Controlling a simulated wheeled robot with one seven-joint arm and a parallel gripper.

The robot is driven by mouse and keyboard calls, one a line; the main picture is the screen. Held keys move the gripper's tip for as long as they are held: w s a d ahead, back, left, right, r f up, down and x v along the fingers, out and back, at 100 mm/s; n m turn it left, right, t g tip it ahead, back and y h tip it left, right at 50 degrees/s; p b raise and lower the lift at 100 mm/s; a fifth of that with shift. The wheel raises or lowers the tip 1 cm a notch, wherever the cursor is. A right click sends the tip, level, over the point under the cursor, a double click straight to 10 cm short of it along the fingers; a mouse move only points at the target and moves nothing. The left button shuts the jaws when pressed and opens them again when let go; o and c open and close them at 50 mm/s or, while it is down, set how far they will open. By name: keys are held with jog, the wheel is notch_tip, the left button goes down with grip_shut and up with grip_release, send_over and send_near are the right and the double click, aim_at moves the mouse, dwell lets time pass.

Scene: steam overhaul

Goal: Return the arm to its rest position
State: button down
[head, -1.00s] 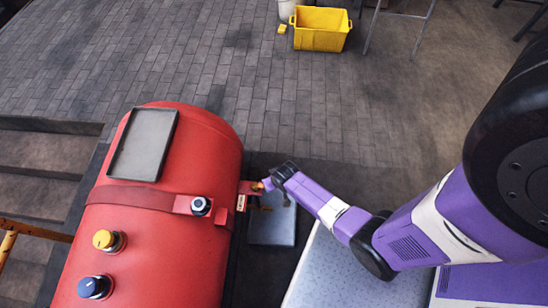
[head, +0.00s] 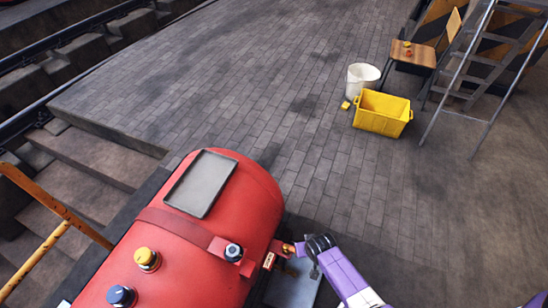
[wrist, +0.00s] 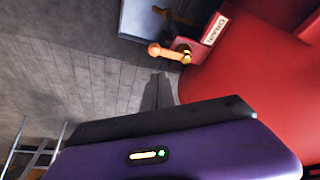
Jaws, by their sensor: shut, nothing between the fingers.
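My gripper (head: 316,268) is at the end of my purple arm, at the lower middle of the head view, just right of the red boiler (head: 215,262). It looks shut and empty, pointing down. In the wrist view its dark fingers (wrist: 158,92) point away past my purple hand housing. An orange-knobbed brass handle (head: 289,249) sticks out from a red bracket on the boiler's right side. The wrist view shows the handle (wrist: 168,52) near the fingers, beside a labelled plate (wrist: 216,28). I cannot tell from these views whether they touch.
A dark tray (head: 200,183) and yellow (head: 146,258), blue (head: 121,296) and black (head: 233,252) knobs sit on the boiler. A grey-blue panel (head: 292,286) lies below my gripper. A yellow crate (head: 382,113), white bucket (head: 362,79), chair and ladder stand far right.

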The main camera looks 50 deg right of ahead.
jog(key=w+r+n+t+h, duration=0.1)
jog(key=w+r+t, duration=0.2)
jog(key=r, duration=0.4)
jog(key=w+r+n+t+h, duration=0.1)
jog(key=w+r+t, duration=0.25)
jog(key=r, duration=0.45)
jog(key=s+a+r+n+t+y, duration=0.1)
jog(key=s+a+r+n, duration=0.1)
jog(key=s+a+r, duration=0.4)
jog(key=s+a+r+n+t+y, duration=0.2)
jog(key=s+a+r, duration=0.4)
jog(key=r, duration=0.8)
jog(key=s+a+r+n+t+y, duration=0.1)
jog(key=s+a+r+t, duration=0.1)
jog(key=s+a+r, duration=0.4)
notch_tip(320, 180, up, 5)
jog(key=s, duration=0.2)
jog(key=shift+s+n+y, duration=0.3)
jog(key=shift+n, duration=0.1)
